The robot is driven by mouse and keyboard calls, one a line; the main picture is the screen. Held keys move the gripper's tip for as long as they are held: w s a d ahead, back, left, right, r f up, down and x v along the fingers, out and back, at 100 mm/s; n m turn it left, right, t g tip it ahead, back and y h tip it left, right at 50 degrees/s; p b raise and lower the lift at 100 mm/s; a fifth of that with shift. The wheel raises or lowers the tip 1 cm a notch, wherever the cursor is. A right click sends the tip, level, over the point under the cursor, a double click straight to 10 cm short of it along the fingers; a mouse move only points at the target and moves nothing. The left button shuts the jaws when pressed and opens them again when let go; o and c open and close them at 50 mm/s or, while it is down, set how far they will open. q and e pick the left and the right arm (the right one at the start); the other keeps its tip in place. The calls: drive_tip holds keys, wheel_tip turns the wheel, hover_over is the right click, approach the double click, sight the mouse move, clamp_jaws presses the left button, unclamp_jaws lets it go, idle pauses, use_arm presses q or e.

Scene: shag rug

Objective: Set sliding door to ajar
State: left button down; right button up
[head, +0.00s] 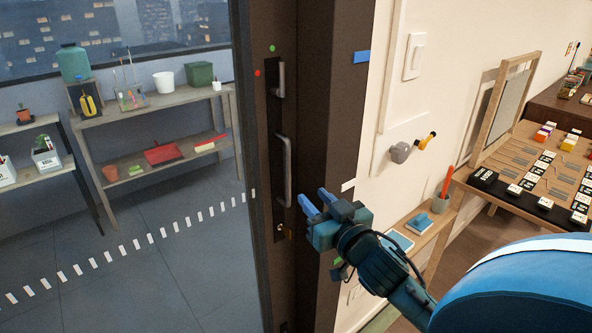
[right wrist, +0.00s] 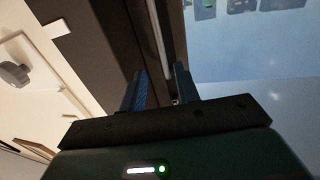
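The sliding door is a large glass panel with a dark stile (head: 257,150) at the left of the head view. The stile looks to be against the dark jamb (head: 318,120), with no clear gap. A grey vertical bar handle (head: 287,170) is on the stile; it also shows in the right wrist view (right wrist: 158,38). My right gripper (head: 316,203) is open, just right of the handle's lower end. In the wrist view the bar lines up between its fingers (right wrist: 160,85); contact cannot be told. My left gripper is out of view.
A small shelf (head: 425,235) and a wooden table (head: 478,182) are at the right. Plant shelves (head: 160,102) stand beyond the glass.

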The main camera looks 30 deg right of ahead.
sight(290, 173)
drive_tip(key=w, duration=0.4)
drive_tip(key=w+d+p, duration=0.1)
drive_tip(key=w, duration=0.3)
drive_tip(key=w+p, duration=0.1)
drive_tip(key=w, duration=0.3)
drive_tip(key=shift+w+d, duration=0.2)
drive_tip(key=shift+w, duration=0.1)
drive_tip(key=shift+c, duration=0.4)
clamp_jaws()
